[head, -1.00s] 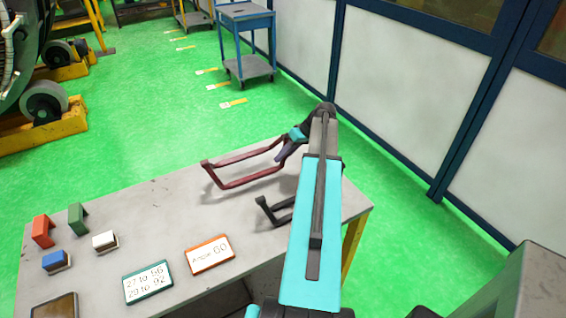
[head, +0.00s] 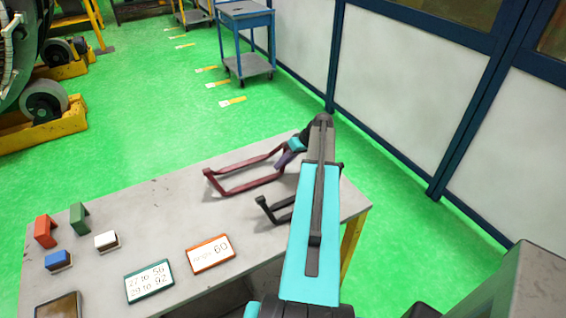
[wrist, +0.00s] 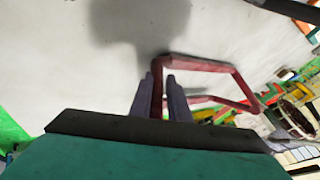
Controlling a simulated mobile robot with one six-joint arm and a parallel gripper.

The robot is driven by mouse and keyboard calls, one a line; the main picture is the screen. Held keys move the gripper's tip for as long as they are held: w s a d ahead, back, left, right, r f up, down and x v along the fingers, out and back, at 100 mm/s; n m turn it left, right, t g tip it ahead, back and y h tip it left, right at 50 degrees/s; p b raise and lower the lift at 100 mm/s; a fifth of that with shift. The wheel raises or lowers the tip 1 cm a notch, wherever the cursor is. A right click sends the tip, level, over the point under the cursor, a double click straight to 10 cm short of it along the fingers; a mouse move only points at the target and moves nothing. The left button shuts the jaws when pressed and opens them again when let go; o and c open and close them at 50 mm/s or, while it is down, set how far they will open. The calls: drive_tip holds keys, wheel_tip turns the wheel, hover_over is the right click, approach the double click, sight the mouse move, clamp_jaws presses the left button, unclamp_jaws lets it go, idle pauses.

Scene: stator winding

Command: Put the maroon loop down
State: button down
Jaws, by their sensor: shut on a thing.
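The maroon loop (head: 240,187) is a bent, open-framed bar at the back of the grey table (head: 170,215) in the head view. It looks at or very close to the tabletop; I cannot tell if it touches. My gripper (head: 284,160) is shut on the loop's right end. In the wrist view the maroon loop (wrist: 205,66) runs from between the two fingers of my gripper (wrist: 162,90) out to the right. A shadow lies on the pale tabletop beyond the fingers. My arm hides part of the table's right side.
A black bracket (head: 275,209) lies just in front of the loop, partly behind my arm. Orange-framed (head: 210,254) and green-framed (head: 148,281) signs lie nearer. Red (head: 45,231), green (head: 78,218), blue (head: 57,261) and white (head: 106,240) blocks stand at the left. The table's middle is clear.

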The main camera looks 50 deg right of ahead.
drive_tip(key=c, duration=1.7)
unclamp_jaws()
drive_tip(key=shift+o, duration=0.2)
drive_tip(key=shift+r, duration=0.15)
drive_tip(key=b+v, duration=0.4)
drive_tip(key=v, duration=0.7)
drive_tip(key=shift+s+r, duration=0.25)
drive_tip(key=shift+r, duration=0.05)
drive_tip(key=shift+d+r, duration=0.1)
